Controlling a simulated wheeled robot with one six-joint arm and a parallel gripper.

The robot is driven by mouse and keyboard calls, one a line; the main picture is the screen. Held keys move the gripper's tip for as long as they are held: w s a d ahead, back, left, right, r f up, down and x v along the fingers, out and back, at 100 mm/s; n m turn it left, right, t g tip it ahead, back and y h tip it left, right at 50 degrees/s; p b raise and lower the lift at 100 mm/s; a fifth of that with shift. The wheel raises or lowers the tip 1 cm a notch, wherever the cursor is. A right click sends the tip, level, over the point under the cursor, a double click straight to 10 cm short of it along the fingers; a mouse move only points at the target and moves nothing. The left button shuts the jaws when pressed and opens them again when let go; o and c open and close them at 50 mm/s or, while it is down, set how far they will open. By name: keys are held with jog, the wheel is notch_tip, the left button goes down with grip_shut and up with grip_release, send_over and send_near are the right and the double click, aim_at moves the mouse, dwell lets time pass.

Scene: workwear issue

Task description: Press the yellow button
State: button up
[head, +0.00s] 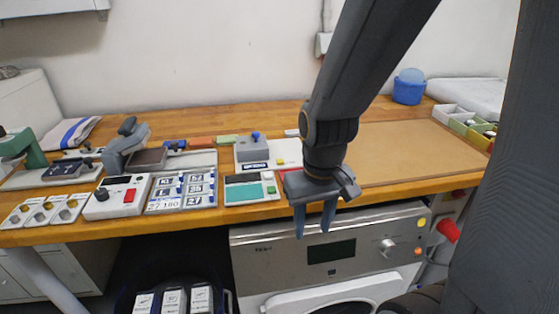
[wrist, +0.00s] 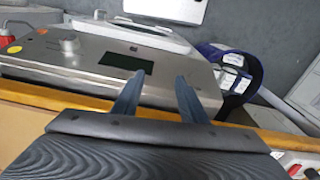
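A round yellow button (head: 421,222) sits near the upper right corner of the grey metal appliance panel (head: 350,231) under the bench. In the wrist view, a yellow-orange button (wrist: 14,49) shows at the left end of the panel. A second small yellow spot (head: 280,161) shows on a white plate on the bench; I cannot tell whether it is a button. My gripper (head: 313,232) points down in front of the bench edge, left of the panel's yellow button and apart from it. In the wrist view my gripper (wrist: 158,80) has its fingers spread with nothing between them.
The panel also has a dark display (head: 331,251), a silver knob (head: 388,246) and an orange button (head: 418,251). A red knob (head: 448,231) sticks out right of it. Devices and trays crowd the bench's left half. A brown mat (head: 410,150) at right is bare.

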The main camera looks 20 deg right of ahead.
grip_shut()
dwell(1.5)
